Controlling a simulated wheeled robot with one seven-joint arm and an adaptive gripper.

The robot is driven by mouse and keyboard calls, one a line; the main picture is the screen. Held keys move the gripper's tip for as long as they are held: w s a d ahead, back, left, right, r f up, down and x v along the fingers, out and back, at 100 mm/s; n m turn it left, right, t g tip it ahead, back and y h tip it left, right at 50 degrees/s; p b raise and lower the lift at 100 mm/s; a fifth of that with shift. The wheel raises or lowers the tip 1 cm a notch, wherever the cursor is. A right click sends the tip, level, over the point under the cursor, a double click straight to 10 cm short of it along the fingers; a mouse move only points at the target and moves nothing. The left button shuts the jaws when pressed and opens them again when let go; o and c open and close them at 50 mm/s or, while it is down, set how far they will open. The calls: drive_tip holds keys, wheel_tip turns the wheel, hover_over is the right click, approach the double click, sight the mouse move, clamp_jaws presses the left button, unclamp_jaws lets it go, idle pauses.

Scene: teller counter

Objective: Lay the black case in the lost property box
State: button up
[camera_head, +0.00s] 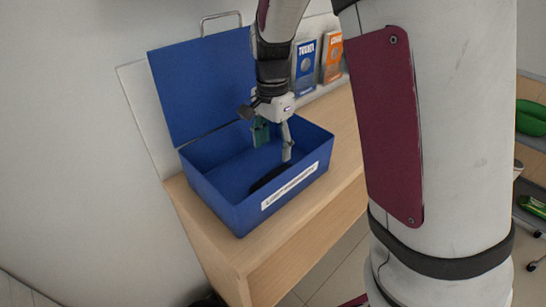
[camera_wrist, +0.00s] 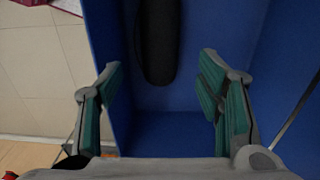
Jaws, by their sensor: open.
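The blue lost property box (camera_head: 213,206) stands on the wooden counter with its lid (camera_head: 205,85) raised at the back. A white label is on its front wall. The black case (camera_head: 268,178) lies inside the box near the front wall, partly hidden by that wall. In the wrist view the long dark case (camera_wrist: 158,45) lies on the blue floor, beyond my fingertips and apart from them. My gripper (camera_head: 275,145) reaches down into the box. Its green-padded fingers (camera_wrist: 162,82) are wide open with nothing between them.
Blue and orange leaflets (camera_head: 305,68) stand behind the box on the right. The wooden counter (camera_head: 345,150) is clear to the right of the box. A green bowl (camera_head: 531,118) is at the far right. A wall is close on the left.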

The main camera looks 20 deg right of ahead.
drive_tip(key=s+r+n+t, duration=0.3)
drive_tip(key=s+r+n, duration=0.3)
drive_tip(key=s, duration=0.5)
drive_tip(key=s+r+n+t, duration=0.2)
drive_tip(key=s+r+n, duration=0.5)
drive_tip(key=s+r, duration=0.2)
drive_tip(key=shift+s+a+r+n+t, duration=0.15)
drive_tip(key=shift+s+a+n+t, duration=0.2)
drive_tip(key=shift+s, duration=0.5)
drive_tip(key=shift+w, duration=0.1)
